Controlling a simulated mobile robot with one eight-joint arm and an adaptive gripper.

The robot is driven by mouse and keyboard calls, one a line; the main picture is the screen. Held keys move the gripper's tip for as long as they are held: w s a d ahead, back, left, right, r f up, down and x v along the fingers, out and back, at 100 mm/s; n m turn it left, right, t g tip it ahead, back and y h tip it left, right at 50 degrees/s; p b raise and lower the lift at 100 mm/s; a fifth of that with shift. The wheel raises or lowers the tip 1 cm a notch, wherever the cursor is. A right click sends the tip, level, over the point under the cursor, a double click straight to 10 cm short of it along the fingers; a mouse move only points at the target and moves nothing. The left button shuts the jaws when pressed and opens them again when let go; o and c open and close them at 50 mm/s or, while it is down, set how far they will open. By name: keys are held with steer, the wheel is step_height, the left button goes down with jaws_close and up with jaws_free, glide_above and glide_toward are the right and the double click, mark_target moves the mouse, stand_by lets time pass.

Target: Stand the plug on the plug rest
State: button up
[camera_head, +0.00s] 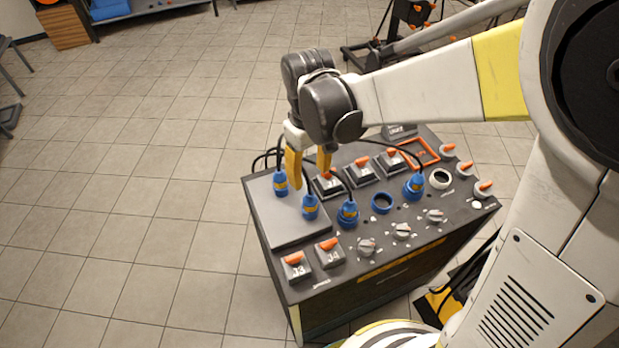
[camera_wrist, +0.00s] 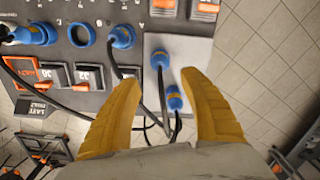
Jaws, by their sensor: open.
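My gripper (camera_head: 310,174) is open, its yellow fingers pointing down over the console. In the wrist view its fingertips (camera_wrist: 160,77) are spread, with nothing held. Two blue plugs with black cables stand on a light grey plate (camera_head: 293,231), likely the plug rest: one at the rear (camera_head: 281,183) and one nearer the front (camera_head: 310,206). In the wrist view one plug (camera_wrist: 160,60) shows between the fingertips and the other (camera_wrist: 174,98) lies closer to my palm. Whether a finger touches either plug cannot be told.
Two more blue plugs, a middle one (camera_head: 347,214) and a right one (camera_head: 413,187), sit in the console (camera_head: 270,265). An empty blue ring socket (camera_head: 382,202) lies between them. Orange switches, knobs and loose cables crowd the top. Tiled floor is clear at left.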

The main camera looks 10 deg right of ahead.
steer(key=shift+r, duration=0.5)
steer(key=s+d+r+m+t, duration=0.6)
steer(key=s+d+r, duration=0.3)
steer(key=d, duration=0.3)
steer(key=shift+s+d+t, duration=0.3)
steer(key=shift+s+t, duration=0.4)
steer(key=shift+s, duration=0.05)
